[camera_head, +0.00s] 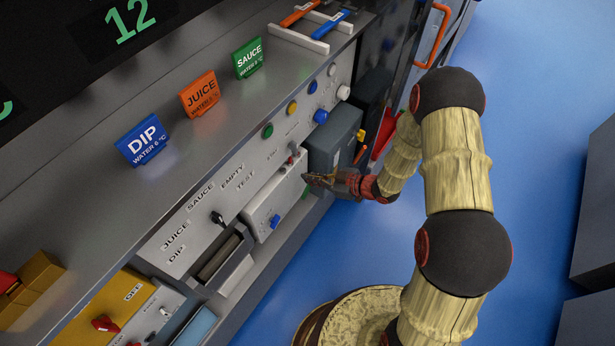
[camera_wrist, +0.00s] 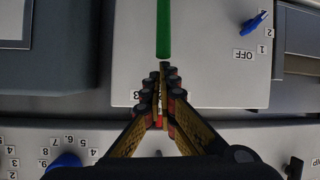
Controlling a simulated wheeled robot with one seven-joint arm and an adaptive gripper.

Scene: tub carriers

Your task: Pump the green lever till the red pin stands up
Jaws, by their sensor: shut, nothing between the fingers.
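The green lever (camera_wrist: 163,30) shows in the wrist view as a straight green bar over the pale box (camera_wrist: 205,75), coming down from the top edge. In the head view only a small green bit (camera_head: 305,193) shows beside the pale box (camera_head: 262,205). My gripper (camera_wrist: 163,68) is shut and empty, its fingertips right at the lever's near end; I cannot tell whether they touch. In the head view my gripper (camera_head: 310,180) is over the right side of the box. A small red spot (camera_wrist: 159,122) shows between the fingers; I cannot tell whether it is the pin or how it stands.
A blue knob (camera_wrist: 254,22) beside an OFF label sits on the box. A dark grey box (camera_head: 333,135) stands close behind my gripper. An open drawer (camera_head: 222,258) is on the near side. The control panel (camera_head: 215,190) runs along the bench. Blue floor lies free to the right.

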